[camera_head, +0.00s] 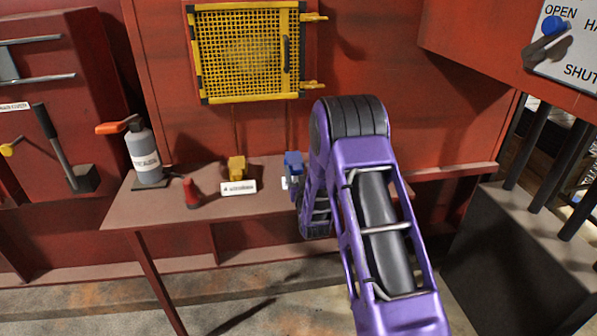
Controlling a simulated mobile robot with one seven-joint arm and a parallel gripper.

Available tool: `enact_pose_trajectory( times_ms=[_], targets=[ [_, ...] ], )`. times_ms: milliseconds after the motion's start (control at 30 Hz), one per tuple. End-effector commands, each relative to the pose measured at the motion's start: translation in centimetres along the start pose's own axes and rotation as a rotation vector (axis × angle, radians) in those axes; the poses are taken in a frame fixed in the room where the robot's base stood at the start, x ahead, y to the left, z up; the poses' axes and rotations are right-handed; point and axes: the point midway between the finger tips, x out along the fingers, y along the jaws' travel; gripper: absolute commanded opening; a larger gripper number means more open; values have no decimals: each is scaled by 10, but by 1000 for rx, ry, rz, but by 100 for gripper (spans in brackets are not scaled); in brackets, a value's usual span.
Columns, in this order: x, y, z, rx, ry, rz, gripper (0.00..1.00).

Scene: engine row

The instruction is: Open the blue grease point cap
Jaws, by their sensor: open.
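The blue grease point cap (293,163) shows at the back of the reddish shelf, just left of my purple arm. Part of the blue fitting and of the white label below it is hidden behind the arm. My arm rises from the lower right, bends at a dark ribbed joint and comes down beside the blue cap. My gripper cannot be made out, as the arm links cover that area. Whether anything touches the cap cannot be told. A similar yellow grease point (236,168) stands to the left behind a white label plate (238,188).
On the shelf (160,205) stand a grey bottle (144,155) with an orange top and a small red object (191,193). A yellow mesh panel (240,50) hangs above. A lever (55,150) is at left, a grey block (490,270) at right, and an OPEN/SHUT plate (580,45) at upper right.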

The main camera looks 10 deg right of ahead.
Motion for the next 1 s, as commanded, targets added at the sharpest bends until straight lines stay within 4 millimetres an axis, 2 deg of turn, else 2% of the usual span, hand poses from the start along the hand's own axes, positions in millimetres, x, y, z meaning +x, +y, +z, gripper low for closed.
enact_pose_trajectory(
  times_ms=[100,400,500,1000],
  targets=[
    [0,0,0,0,0,0,68],
    [0,0,0,0,0,0,14],
    [0,0,0,0,0,0,0],
    [-1,0,0,0,0,0,0]
  ],
)
